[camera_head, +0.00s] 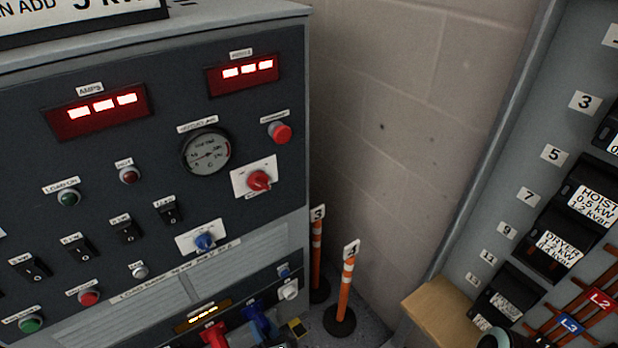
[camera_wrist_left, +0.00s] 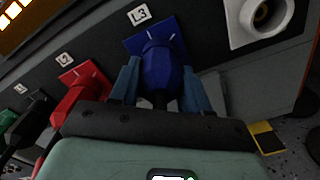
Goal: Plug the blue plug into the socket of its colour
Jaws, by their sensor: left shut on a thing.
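In the left wrist view my left gripper (camera_wrist_left: 160,88) is shut on the blue plug (camera_wrist_left: 157,72), one finger on each side of it. The plug is lined up with the blue socket plate (camera_wrist_left: 140,42) under the L3 label and appears to meet it. Whether it is fully seated cannot be told, since the plug hides the opening. In the head view the blue plug and socket (camera_head: 258,320) show small at the bottom edge of the cabinet, with the gripper mostly cut off. My right gripper is not clearly in view.
A red connector (camera_wrist_left: 80,93) under L2 is just left of my gripper, with a black one (camera_wrist_left: 25,128) beyond it. A round white fitting (camera_wrist_left: 262,18) is at the right. Orange posts (camera_head: 345,290) stand beside the cabinet. A breaker panel (camera_head: 545,210) is at the right.

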